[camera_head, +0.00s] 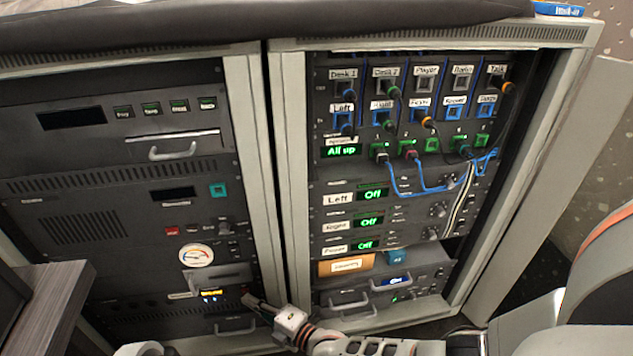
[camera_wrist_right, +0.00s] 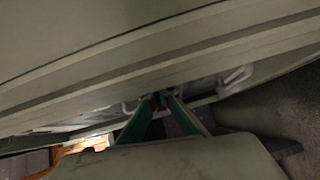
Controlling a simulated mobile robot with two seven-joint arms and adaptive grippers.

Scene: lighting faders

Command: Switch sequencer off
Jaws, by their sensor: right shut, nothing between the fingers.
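My right gripper (camera_head: 248,299) reaches in from the lower right and is shut and empty. Its tips are in front of the lower right part of the left rack, to the right of a small unit with lit yellow indicators (camera_head: 212,297). A pale label (camera_head: 180,296) beside those lights is too small to read, so I cannot tell for sure whether this is the sequencer. Whether the tips touch anything is unclear. In the right wrist view, the green-sided fingers (camera_wrist_right: 161,97) meet at their tips near a pale handle (camera_wrist_right: 236,77).
The right rack (camera_head: 288,150) holds patch cables (camera_head: 405,190) and green displays reading "All up" and "Off" (camera_head: 372,194). Pull handles (camera_head: 236,326) stick out low on the left rack. A grey wooden surface (camera_head: 55,300) stands at the lower left.

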